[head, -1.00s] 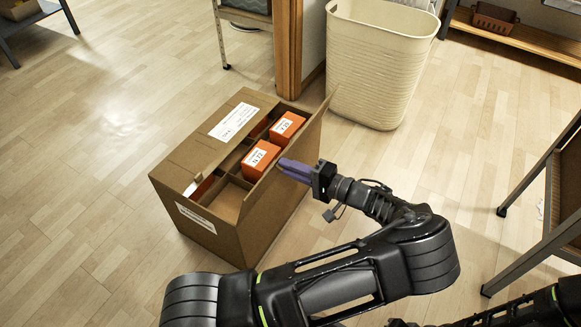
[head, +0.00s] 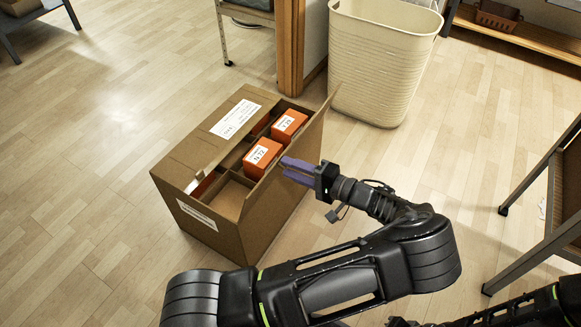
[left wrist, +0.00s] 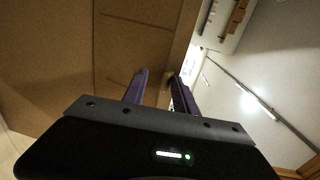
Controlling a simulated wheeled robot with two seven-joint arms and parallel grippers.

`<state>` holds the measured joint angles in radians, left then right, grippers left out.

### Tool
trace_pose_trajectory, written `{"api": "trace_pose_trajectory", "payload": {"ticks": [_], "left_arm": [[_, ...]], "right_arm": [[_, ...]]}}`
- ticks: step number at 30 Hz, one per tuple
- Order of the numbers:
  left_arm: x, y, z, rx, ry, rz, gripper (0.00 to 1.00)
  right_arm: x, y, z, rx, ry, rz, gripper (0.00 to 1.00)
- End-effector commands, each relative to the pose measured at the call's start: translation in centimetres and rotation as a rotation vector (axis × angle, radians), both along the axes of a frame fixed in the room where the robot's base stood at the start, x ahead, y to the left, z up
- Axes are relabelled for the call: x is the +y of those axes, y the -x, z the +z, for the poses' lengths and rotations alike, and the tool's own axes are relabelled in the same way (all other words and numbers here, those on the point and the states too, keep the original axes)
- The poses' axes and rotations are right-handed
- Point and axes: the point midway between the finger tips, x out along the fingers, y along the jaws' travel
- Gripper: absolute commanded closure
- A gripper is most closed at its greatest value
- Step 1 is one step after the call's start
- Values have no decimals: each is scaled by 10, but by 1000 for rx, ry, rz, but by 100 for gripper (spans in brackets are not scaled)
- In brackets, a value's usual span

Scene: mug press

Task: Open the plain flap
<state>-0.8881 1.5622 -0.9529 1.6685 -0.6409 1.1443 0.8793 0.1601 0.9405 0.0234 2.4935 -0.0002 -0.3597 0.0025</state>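A brown cardboard box (head: 217,237) stands on the floor. Its plain flap (head: 290,165) stands up along the right side, leaning outward, leaving the right half of the top uncovered. The labelled flap (head: 211,128) lies flat over the left half. My right gripper is out of view.
Orange boxes (head: 262,157) with white labels sit in the box's divided compartments. A cream bin (head: 378,65) stands behind it, beside a wooden post (head: 290,45). A dark-framed rack (head: 545,225) is at the right. Floor to the left is clear.

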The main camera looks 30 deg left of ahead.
Motion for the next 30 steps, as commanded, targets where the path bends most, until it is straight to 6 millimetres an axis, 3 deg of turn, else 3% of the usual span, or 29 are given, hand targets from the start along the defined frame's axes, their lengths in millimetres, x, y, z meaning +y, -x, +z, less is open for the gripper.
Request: {"api": "trace_pose_trajectory", "payload": {"ticks": [13, 30], "left_arm": [[-65, -2, 7, 0, 0, -3, 67], [-71, -2, 8, 0, -1, -2, 67]], "right_arm": [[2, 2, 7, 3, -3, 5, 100], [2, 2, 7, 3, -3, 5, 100]]}}
